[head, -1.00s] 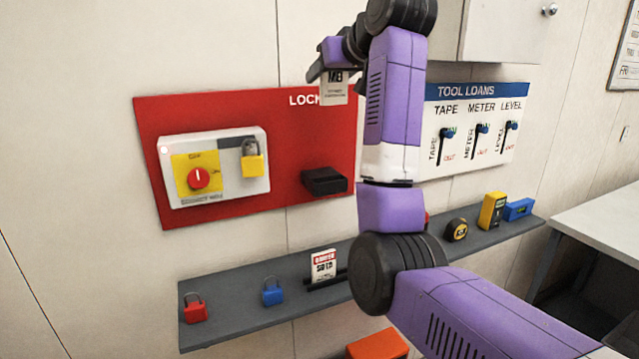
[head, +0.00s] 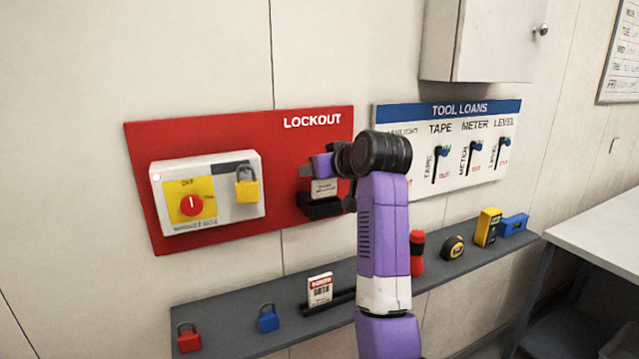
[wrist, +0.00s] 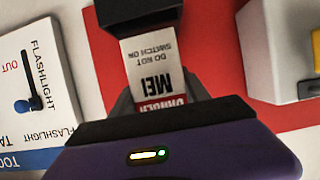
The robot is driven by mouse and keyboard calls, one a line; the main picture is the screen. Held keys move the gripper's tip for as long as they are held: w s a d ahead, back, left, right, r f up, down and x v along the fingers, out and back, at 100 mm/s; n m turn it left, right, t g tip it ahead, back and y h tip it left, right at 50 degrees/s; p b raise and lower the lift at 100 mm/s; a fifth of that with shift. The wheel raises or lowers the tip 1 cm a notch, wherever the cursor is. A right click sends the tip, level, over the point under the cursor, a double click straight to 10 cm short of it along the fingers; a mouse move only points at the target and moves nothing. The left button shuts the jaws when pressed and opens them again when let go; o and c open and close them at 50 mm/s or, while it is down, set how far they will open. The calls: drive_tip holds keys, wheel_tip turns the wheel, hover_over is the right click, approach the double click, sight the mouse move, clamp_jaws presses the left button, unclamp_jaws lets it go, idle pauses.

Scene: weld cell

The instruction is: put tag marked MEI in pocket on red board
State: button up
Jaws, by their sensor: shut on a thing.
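The tag marked MEI (wrist: 152,70) is white with a red band and appears upside down in the wrist view. My gripper (wrist: 160,98) is shut on its red-banded end. The black pocket (wrist: 140,14) is fixed to the red board (head: 282,222). The tag's far edge meets the pocket's mouth; I cannot tell how deep it sits inside. In the head view, the tag (head: 324,187) stands upright at the top of the pocket (head: 318,208), below my gripper, and its print is too small to read there.
A second tag (head: 320,289) stands on the grey shelf (head: 225,322) beside red and blue padlocks (head: 268,319). A switch box (head: 225,213) with a yellow padlock is left of the pocket. The tool loans board (head: 452,112) is to the right.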

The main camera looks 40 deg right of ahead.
sight(323, 185)
drive_tip(key=shift+f, duration=2)
drive_tip(key=o, duration=1.4)
drive_tip(key=shift+f, duration=0.1)
drive_tip(key=shift+c, duration=0.2)
drive_tip(key=shift+s, duration=0.1)
drive_tip(key=b+v, duration=0.1)
drive_tip(key=v, duration=1.1)
